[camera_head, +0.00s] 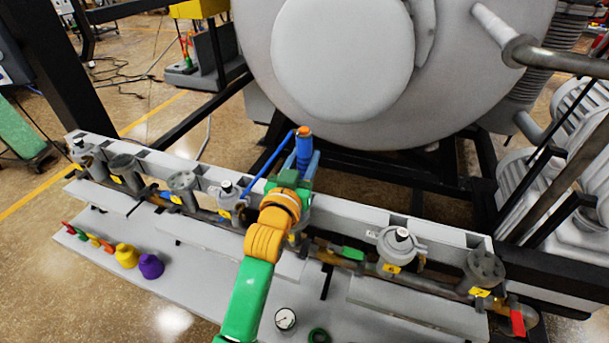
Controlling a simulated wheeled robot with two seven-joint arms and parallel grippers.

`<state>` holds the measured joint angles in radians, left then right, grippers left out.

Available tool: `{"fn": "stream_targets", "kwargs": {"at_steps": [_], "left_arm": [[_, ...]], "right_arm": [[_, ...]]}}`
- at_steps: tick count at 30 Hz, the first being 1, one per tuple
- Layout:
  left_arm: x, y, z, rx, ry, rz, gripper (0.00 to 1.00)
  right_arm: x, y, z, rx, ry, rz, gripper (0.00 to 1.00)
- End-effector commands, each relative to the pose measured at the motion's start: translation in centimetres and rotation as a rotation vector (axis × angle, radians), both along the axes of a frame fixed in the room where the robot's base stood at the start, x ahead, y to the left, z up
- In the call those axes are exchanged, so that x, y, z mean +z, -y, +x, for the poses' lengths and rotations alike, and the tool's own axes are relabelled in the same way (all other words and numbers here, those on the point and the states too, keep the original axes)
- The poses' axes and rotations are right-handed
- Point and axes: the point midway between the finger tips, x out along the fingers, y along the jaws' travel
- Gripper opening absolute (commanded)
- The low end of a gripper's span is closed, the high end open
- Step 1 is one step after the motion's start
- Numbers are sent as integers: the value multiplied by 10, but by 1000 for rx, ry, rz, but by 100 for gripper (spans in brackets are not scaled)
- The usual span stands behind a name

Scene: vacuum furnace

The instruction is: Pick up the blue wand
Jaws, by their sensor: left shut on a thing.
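The blue wand (303,150) is near the middle of the head view, upright, with an orange tip at its top. A thin blue tube runs from near its top down to the left, toward a grey fitting with a valve (229,194). My left gripper (303,166), on a green and orange arm, is shut on the blue wand. Its fingers sit around the wand's lower part, and the wand's bottom end is hidden behind the gripper. My right gripper is not in view.
A grey rail (349,209) with several fittings and a pipe crosses the scene behind a light grey shelf (210,272). Yellow (126,256) and purple (150,266) knobs and a gauge (285,319) are on the shelf. The large round furnace (450,90) stands close behind.

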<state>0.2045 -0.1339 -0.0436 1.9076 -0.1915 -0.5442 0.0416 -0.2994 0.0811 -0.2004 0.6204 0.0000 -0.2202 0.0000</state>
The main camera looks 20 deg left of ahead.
Motion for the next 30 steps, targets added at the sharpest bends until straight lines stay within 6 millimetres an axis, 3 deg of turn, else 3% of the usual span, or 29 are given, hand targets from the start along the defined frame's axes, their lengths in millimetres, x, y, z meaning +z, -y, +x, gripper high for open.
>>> {"fn": "stream_targets", "kwargs": {"at_steps": [7,15,18,30], "left_arm": [[7,0,0,0,3,-1,0],[76,0,0,-1,9,-2,0],[93,0,0,-1,7,-1,0],[101,0,0,-1,1,0,0]], "right_arm": [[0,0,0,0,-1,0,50],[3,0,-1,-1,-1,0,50],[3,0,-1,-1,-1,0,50],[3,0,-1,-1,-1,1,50]]}}
